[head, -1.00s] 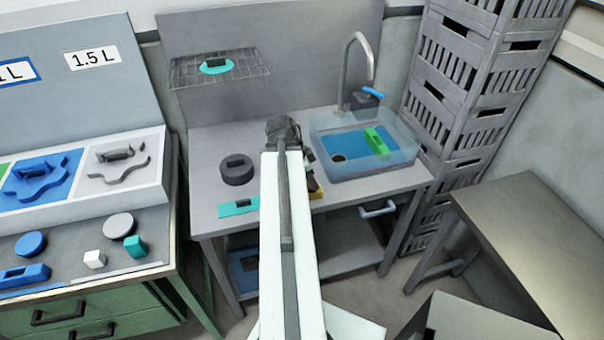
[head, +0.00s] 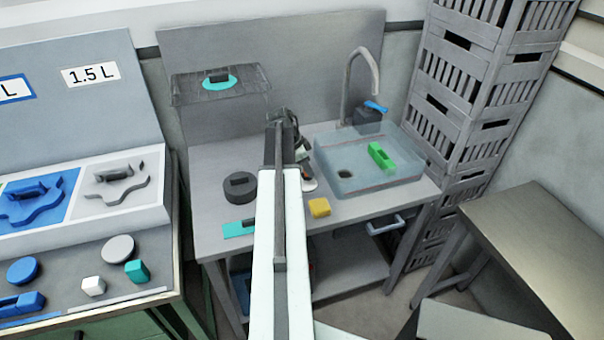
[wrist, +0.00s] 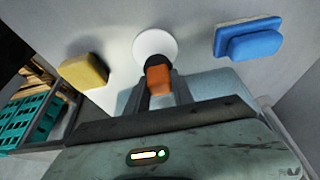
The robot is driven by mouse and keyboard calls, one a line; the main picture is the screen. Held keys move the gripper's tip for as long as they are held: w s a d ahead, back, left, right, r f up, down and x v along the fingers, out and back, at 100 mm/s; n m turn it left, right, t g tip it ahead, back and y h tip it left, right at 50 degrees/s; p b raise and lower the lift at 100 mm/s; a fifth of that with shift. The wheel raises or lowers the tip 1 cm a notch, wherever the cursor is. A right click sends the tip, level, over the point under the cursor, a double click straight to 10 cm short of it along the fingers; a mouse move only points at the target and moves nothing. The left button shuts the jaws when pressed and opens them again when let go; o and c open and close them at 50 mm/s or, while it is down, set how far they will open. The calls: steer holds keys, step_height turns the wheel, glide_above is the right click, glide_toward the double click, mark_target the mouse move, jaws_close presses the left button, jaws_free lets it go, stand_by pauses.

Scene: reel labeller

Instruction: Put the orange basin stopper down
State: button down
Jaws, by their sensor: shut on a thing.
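The orange stopper (wrist: 158,80) is between my gripper's fingers in the wrist view. My gripper (wrist: 160,92) is shut on it. A white disc (wrist: 155,43) lies just beyond the orange part; I cannot tell whether it is joined to the stopper or separate. In the head view my gripper (head: 302,157) is low over the worktop (head: 215,175), left of the clear basin (head: 375,182). A small bit of orange and the white disc (head: 309,185) show below it. Contact with the worktop cannot be told.
A yellow sponge (head: 319,207) lies in front of the gripper; a blue block (wrist: 250,40) is on its other side. A dark round piece (head: 239,187) and a teal piece (head: 238,228) lie left. A green block (head: 381,156) is in the basin, near the tap (head: 363,70).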

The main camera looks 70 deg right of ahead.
steer(key=f, duration=0.1)
steer(key=f+b, duration=0.1)
steer(key=f, duration=0.1)
steer(key=shift+s, duration=0.25)
steer(key=shift+w+a+r, duration=0.1)
steer(key=shift+w+r, duration=0.1)
steer(key=shift+w, duration=0.15)
steer(key=shift+f+b, duration=0.25)
steer(key=shift+b, duration=0.05)
steer(key=c, duration=1.1)
jaws_free()
steer(key=shift+r, duration=0.1)
